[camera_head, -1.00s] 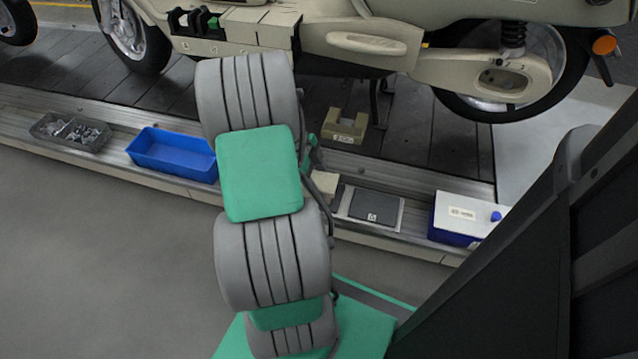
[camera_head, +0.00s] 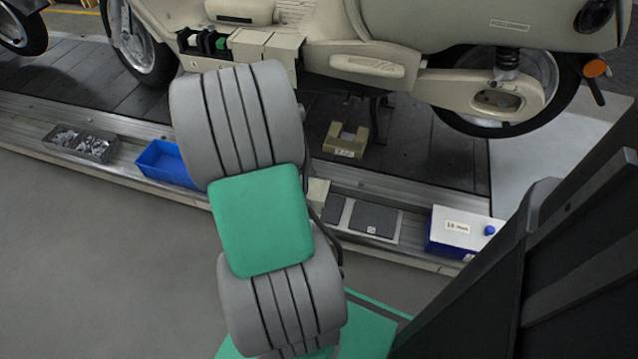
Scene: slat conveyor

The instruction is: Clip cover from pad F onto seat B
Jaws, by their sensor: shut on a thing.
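My arm's grey and green links fill the middle of the view and hide my gripper and whatever it holds. A row of seats (camera_head: 207,43) is on the scooter's side at the upper left. Its left part shows dark openings and a green piece (camera_head: 222,44); beige covers (camera_head: 265,45) sit to the right. The seat letters are too small to read, so I cannot tell which is B. A dark square pad (camera_head: 374,219) with a small unreadable mark lies bare on the conveyor's edge. A narrower dark pad (camera_head: 334,208) is beside it. A beige piece (camera_head: 317,192) shows partly behind my arm.
A beige U-shaped block (camera_head: 345,141) stands on the slats. A white-topped blue box (camera_head: 460,230) with a blue knob is at right. A blue bin (camera_head: 165,160), partly hidden by my arm, and a grey parts tray (camera_head: 80,143) are at left. The scooter overhangs the slats.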

